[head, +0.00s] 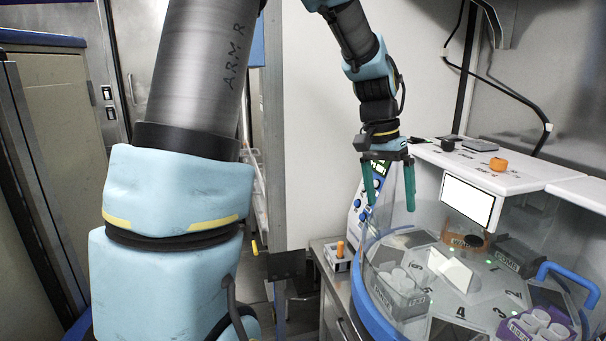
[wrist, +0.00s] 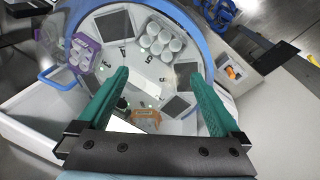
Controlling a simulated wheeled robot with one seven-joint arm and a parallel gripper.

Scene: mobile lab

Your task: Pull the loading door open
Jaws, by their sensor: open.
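The loading machine (head: 375,318) is a round, clear-walled station with a blue rim at the right of the head view. A blue bar handle (head: 570,279), seemingly that of the loading door, is at its right side. The handle also shows in the wrist view (wrist: 57,75) at the left, outside the blue ring. My gripper (head: 389,203) has green fingers pointing down, above the rear left part of the station. It is open and empty in the wrist view (wrist: 158,76), apart from the handle. The clear door's exact edges are hard to make out.
Inside the station are a grey rack (head: 400,292) of white cups, a purple rack (head: 540,325) and numbered slots. A white top with a screen (head: 470,201) stands behind. A small box with an orange item (head: 338,254) sits on the left counter. A wall rises behind my arm.

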